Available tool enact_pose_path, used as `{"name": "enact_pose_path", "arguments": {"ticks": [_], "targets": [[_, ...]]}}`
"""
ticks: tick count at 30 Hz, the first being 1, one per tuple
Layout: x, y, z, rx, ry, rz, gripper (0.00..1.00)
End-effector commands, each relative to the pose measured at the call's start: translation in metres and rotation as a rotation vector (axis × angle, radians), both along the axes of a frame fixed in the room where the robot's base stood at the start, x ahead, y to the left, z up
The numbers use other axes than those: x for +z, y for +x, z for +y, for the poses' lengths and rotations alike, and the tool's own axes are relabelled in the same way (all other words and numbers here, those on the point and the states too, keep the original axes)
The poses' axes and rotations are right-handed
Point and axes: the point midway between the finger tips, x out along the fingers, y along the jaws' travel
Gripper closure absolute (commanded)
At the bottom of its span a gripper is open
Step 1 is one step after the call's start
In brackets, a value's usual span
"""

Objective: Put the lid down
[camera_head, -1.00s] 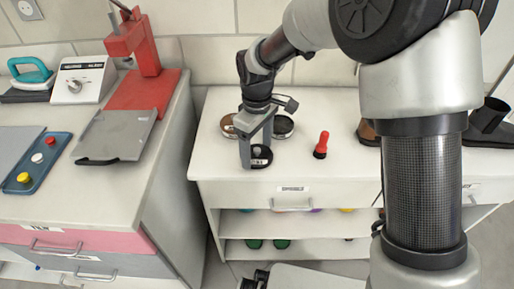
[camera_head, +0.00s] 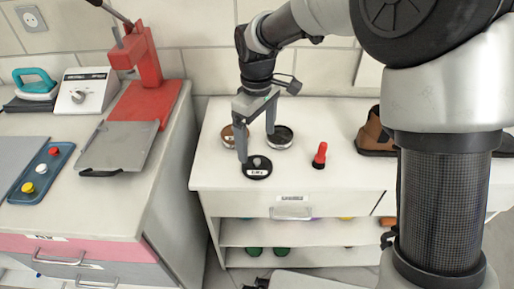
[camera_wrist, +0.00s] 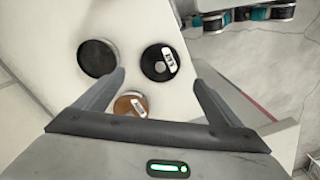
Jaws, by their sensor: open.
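The lid (camera_head: 257,168) is a black disc with a small grey knob and a white label. It lies flat on the white cabinet top near the front edge. In the wrist view the lid (camera_wrist: 158,64) shows between the fingertips, clear of both. My gripper (camera_head: 256,147) is open and empty above and just behind the lid. Behind it stand an open round tin with brown content (camera_head: 228,135) and one with black content (camera_head: 280,138). The brown tin is partly hidden by a finger in the head view.
A red-handled brush (camera_head: 320,155) stands right of the lid, and a brown boot (camera_head: 375,135) farther right. The white cabinet top (camera_head: 215,175) is bare around the lid. A gap separates it from the left counter with a red press (camera_head: 148,85).

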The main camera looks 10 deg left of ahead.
Motion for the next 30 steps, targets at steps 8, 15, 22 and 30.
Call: {"name": "enact_pose_path", "arguments": {"ticks": [8, 15, 22, 30], "targets": [[0.035, 0.000, 0.000, -0.001, 0.001, 0.001, 0.11], [0.039, 0.000, -0.001, -0.005, 0.001, -0.001, 0.11], [0.090, -0.010, -0.063, -0.200, 0.017, -0.094, 0.11], [0.154, -0.080, -0.194, -0.703, 0.111, -0.280, 0.11]]}}
